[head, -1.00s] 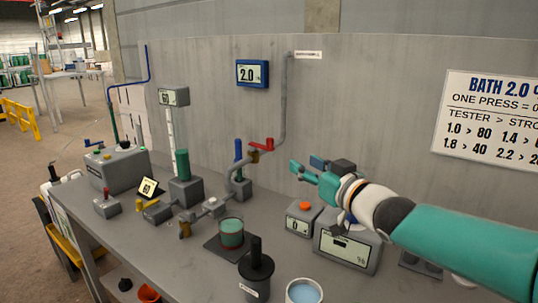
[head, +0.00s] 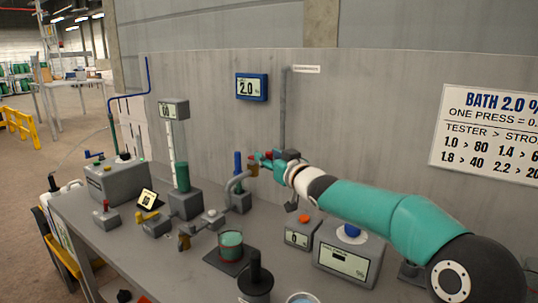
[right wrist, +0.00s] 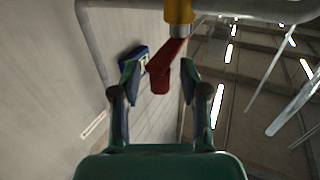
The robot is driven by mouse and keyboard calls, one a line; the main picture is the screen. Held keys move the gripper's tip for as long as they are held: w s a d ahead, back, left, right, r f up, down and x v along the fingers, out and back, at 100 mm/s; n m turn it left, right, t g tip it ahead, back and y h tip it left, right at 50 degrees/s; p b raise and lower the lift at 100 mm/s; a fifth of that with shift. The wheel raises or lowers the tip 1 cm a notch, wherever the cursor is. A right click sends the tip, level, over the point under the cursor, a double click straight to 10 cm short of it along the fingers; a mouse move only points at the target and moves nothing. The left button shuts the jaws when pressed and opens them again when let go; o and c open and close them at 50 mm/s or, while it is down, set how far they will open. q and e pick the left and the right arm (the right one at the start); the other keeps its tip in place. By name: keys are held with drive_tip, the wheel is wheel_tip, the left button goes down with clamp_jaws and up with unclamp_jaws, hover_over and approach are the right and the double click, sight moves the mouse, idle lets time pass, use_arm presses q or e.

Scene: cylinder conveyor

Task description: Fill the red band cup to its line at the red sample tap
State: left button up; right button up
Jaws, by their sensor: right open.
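The cup (head: 230,240) stands upright on a dark pad (head: 212,259) at the bench front and holds green liquid. A reddish band shows faintly around it; its fill line is too small to tell. The red tap lever (right wrist: 160,80) sits on a brass valve (right wrist: 178,12) in the right wrist view. My right gripper (head: 262,158) is at this lever in the head view and mostly covers it. In the right wrist view my right gripper (right wrist: 160,88) is open, with the lever between its fingers. Contact cannot be told. My left gripper is out of view.
A grey pipe (head: 283,110) runs up the wall behind the valve. A blue lever (head: 238,162) stands just left of it. A dark plunger-topped pot (head: 256,282), a red-button box (head: 298,236) and a display box (head: 345,262) stand on the bench (head: 130,245).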

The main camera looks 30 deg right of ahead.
drive_tip(key=shift+w, duration=0.2)
clamp_jaws()
idle(0.3)
